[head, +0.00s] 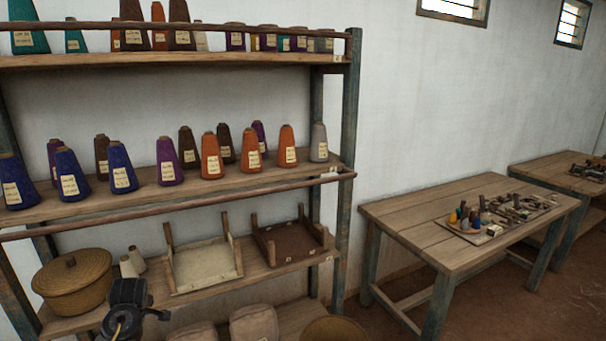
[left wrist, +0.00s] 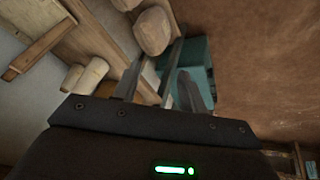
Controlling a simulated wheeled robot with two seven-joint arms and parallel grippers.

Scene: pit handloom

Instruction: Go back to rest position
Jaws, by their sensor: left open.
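My left gripper (left wrist: 162,66) shows in the left wrist view with its two fingers apart and nothing between them. Beyond the fingers are pale rounded bundles, a teal surface and brown floor. In the head view a dark part of my left arm stands at the bottom left, in front of the lower shelf, near the lidded basket (head: 72,283); the fingers cannot be made out there. My right gripper is in neither view.
A wooden shelf rack (head: 345,200) fills the left, holding coloured yarn cones (head: 210,155) and two wooden trays (head: 205,262). A wooden table (head: 420,220) with a board of small items (head: 500,215) stands right. Another table (head: 545,172) is behind. Brown floor (head: 520,310) lies open at front right.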

